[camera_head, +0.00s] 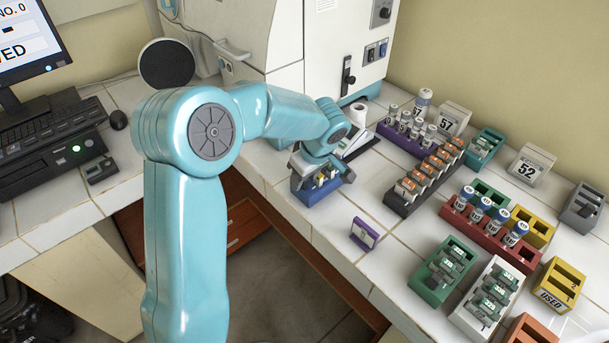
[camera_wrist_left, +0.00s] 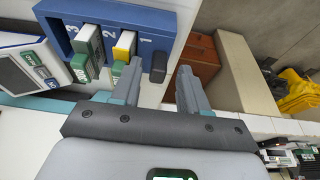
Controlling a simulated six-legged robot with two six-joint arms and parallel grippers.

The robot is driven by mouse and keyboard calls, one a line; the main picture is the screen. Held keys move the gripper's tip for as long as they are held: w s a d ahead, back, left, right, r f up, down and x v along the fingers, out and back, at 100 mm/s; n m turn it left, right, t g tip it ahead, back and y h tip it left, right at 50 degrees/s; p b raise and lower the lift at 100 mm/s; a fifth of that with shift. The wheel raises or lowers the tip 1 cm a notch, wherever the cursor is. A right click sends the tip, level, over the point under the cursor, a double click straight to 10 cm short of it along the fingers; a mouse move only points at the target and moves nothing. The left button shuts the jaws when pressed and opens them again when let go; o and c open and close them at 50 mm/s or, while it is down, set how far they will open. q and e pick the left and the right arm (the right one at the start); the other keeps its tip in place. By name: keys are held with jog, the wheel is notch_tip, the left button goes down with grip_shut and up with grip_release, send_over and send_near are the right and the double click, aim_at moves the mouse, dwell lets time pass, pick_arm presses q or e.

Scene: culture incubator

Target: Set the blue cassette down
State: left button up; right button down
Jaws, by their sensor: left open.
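The blue cassette (camera_head: 303,192) stands at the front edge of the white tiled bench, below my left gripper (camera_head: 328,170) in the head view. It also fills the top of the left wrist view (camera_wrist_left: 166,19), with slots marked 1, 2 and 3. Whether the cassette rests fully on the bench is hard to see. My right gripper is out of view.
A purple stand (camera_head: 364,233) is on the bench right of the cassette. A large white machine (camera_head: 320,45) is behind. Bare tile lies around the purple stand.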

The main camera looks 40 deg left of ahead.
pick_arm(q)
jog(key=v, duration=1.1)
jog(key=shift+r, duration=0.35)
jog(key=shift+d+f, duration=0.1)
jog(key=shift+s, duration=0.1)
